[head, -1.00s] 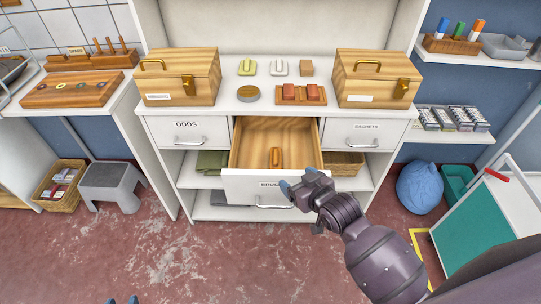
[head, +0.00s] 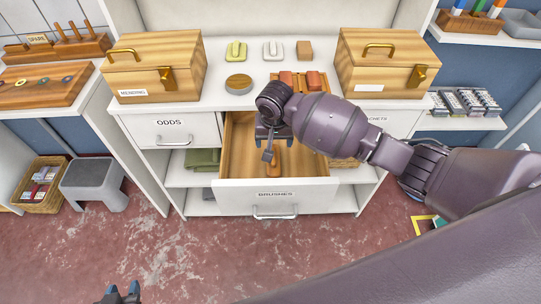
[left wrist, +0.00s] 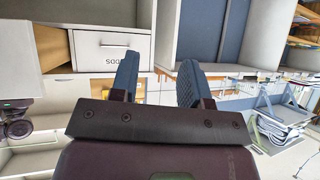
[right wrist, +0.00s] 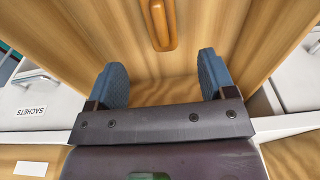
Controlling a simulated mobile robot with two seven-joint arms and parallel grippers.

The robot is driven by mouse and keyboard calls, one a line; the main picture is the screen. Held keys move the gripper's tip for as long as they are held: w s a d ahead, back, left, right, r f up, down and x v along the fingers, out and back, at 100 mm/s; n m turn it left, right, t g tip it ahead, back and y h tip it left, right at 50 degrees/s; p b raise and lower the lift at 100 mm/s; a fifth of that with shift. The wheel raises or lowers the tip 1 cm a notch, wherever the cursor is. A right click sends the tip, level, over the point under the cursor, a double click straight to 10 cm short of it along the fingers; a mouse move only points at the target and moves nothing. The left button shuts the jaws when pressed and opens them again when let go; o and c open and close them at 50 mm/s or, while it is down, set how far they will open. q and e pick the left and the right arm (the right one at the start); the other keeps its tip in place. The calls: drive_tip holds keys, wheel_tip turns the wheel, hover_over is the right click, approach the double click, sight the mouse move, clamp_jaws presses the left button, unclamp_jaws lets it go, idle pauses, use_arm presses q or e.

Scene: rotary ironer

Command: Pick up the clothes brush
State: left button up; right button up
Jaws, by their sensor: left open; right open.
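The clothes brush, a small wooden piece with rounded ends (head: 273,167), lies in the open BRUSHES drawer (head: 300,196). In the head view my right gripper (head: 267,146) is over the drawer and partly covers the brush. In the right wrist view the brush (right wrist: 160,22) lies beyond the open, empty fingers (right wrist: 164,80), roughly centred between them and apart from them. My left gripper (head: 121,292) is low at the bottom edge of the head view, far from the drawer. Its fingers are open and empty in the left wrist view (left wrist: 157,82).
The shut ODDS drawer (head: 170,132) is left of the open one. Wooden boxes stand on the counter at left (head: 150,68) and right (head: 385,62). A red-topped pair of blocks on a wooden tray (head: 316,81) sits behind my right arm. A grey stool (head: 95,180) stands at left.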

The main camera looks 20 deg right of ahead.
sight(274, 158)
wheel_tip(274, 158, down, 4)
drive_tip(key=shift+w+b, duration=0.1)
drive_tip(key=shift+b, duration=0.4)
drive_tip(key=shift+f, duration=0.35)
drive_tip(key=shift+w+f, duration=0.15)
drive_tip(key=shift+f, duration=0.35)
drive_tip(key=f, duration=0.1)
drive_tip(key=f+b, duration=0.1)
drive_tip(key=f, duration=0.2)
drive_tip(key=shift+w+d+f+b, duration=0.15)
drive_tip(key=shift+w+b, duration=0.15)
drive_tip(key=shift+b, duration=0.1)
drive_tip(key=shift+f, duration=0.2)
drive_tip(key=shift+w+r, duration=0.1)
drive_tip(key=c, duration=1)
use_arm(q)
wheel_tip(274, 158, down, 2)
drive_tip(key=shift+w+d+f, duration=0.1)
drive_tip(key=shift+f, duration=0.05)
use_arm(e)
drive_tip(key=shift+c, duration=0.2)
